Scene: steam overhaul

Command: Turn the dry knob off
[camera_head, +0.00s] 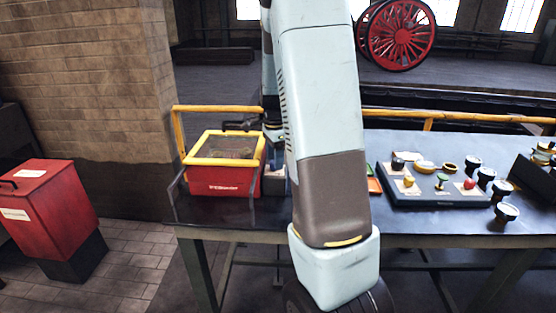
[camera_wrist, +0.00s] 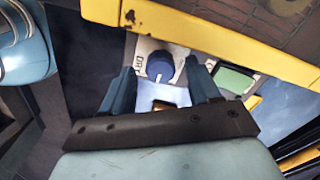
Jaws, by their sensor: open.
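The dry knob (camera_wrist: 160,67) shows in the wrist view as a round dark-blue knob with a pale pointer mark. My gripper (camera_wrist: 158,72) is open, with one blue-grey finger on each side of the knob. I cannot tell whether either finger touches it. In the head view my arm hides the knob and most of my gripper.
A green rectangular part (camera_wrist: 235,79) lies right of the knob. A yellow-rimmed red box (camera_head: 221,180) stands close by on the dark bench (camera_head: 240,213). A dark tray (camera_head: 430,201) with small parts and several dark cups lie to the right. A red bin (camera_head: 50,212) stands left.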

